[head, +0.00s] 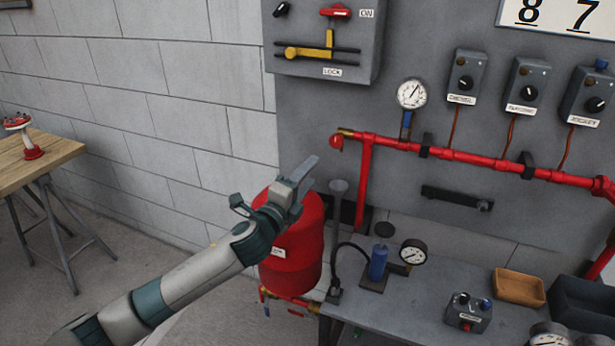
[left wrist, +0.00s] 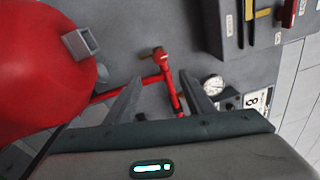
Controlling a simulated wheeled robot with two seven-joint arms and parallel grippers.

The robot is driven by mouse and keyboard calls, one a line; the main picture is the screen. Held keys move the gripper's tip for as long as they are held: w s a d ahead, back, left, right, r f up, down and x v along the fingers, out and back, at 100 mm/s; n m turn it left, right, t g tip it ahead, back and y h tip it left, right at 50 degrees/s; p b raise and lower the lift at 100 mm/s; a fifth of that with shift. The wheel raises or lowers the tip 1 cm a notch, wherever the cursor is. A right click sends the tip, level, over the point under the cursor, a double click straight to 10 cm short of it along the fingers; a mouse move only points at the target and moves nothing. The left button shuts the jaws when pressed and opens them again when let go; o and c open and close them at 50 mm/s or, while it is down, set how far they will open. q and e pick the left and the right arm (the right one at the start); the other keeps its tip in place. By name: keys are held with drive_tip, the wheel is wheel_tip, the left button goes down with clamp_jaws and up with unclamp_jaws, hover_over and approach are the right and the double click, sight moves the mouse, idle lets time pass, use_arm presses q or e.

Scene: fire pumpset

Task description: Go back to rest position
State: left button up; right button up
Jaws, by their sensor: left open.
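My left arm comes in from the lower left in the head view. My left gripper (head: 299,176) is in the air in front of the red tank (head: 296,258), close to its top in the picture. In the left wrist view the two fingers of the left gripper (left wrist: 160,105) stand apart with nothing between them. The red tank also fills the left of that view (left wrist: 40,70). The red pipe (left wrist: 165,72) shows beyond the fingers. My right gripper is in neither view.
A grey panel carries the lock box (head: 325,40), a gauge (head: 411,94), several switch boxes and a red pipe (head: 460,157). Below is a grey bench (head: 420,310) with a blue cylinder (head: 378,262), a control box (head: 467,312) and trays. A wooden table (head: 45,155) stands far left.

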use_arm(q)
drive_tip(key=s+a+f+n+g+y, duration=0.35)
drive_tip(key=s+f+n, duration=0.35)
drive_tip(key=s+f, duration=0.35)
drive_tip(key=s+a+f+n+g+y, duration=0.2)
drive_tip(key=s+a+f+n, duration=0.2)
drive_tip(key=s+f+n, duration=0.5)
drive_tip(key=s+a+f+n+g+y, duration=0.1)
drive_tip(key=s+a+f+n+g, duration=0.2)
drive_tip(key=s, duration=0.7)
drive_tip(key=s+a+f+n+g, duration=0.1)
drive_tip(key=s+a+f+g, duration=0.2)
drive_tip(key=s+f, duration=0.55)
drive_tip(key=s+a+f+n+g+y, duration=0.1)
drive_tip(key=s+a+f+n+g, duration=0.15)
drive_tip(key=s, duration=1.05)
wheel_tip(320, 180, down, 28)
drive_tip(key=s+g, duration=0.1)
drive_tip(key=s, duration=0.1)
drive_tip(key=s+a+f+g, duration=0.1)
drive_tip(key=s+a+f, duration=0.2)
drive_tip(key=s+f, duration=1.3)
drive_tip(key=shift+s+f, duration=0.25)
drive_tip(key=shift+s, duration=0.25)
